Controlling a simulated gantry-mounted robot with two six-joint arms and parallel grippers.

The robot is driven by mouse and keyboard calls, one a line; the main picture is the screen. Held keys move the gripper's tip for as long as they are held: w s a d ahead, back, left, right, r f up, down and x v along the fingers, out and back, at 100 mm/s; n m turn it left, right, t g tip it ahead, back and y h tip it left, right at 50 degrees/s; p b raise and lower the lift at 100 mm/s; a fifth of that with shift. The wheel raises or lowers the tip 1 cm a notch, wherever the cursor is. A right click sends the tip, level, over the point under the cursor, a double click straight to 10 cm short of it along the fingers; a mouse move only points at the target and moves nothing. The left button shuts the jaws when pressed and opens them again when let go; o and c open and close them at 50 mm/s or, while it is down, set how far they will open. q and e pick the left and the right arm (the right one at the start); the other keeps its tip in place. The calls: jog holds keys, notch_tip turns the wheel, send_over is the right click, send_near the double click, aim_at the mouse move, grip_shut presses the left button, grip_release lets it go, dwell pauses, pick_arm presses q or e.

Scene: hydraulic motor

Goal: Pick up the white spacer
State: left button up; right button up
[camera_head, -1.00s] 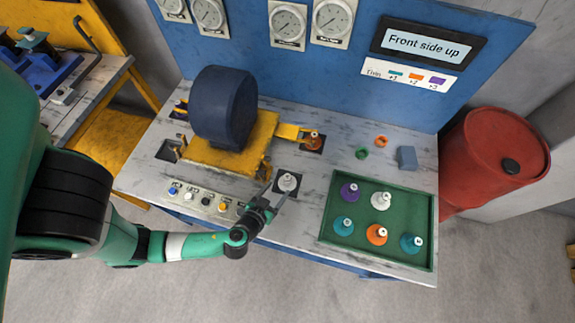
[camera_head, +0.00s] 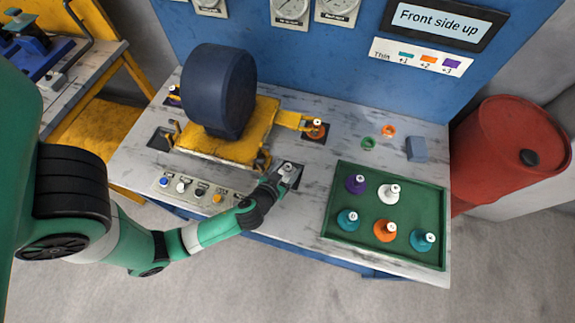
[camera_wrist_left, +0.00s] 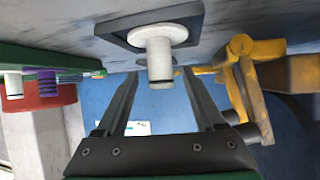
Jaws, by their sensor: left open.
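A white spacer (camera_head: 287,169) stands on a dark square plate at the front of the bench, right of the yellow fixture. In the left wrist view this white spacer (camera_wrist_left: 160,52) shows at the top centre with its dark plate. My left gripper (camera_head: 279,178) is at this spacer. In the left wrist view its open fingers (camera_wrist_left: 160,76) lie to either side of the spacer's end, with gaps visible; contact cannot be told. A second white spacer (camera_head: 389,194) stands in the green tray. My right gripper is not in view.
The green tray (camera_head: 330,231) also holds purple, orange and teal spacers. The yellow fixture (camera_head: 222,147) with a dark motor (camera_head: 219,88) stands close on the left. A button panel (camera_head: 188,184) is at the front edge.

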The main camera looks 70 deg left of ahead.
aim_at(292, 163)
pick_arm(q)
jog(key=x, duration=0.4)
jog(key=shift+a+b, duration=0.15)
jog(key=shift+b, duration=0.15)
grip_shut()
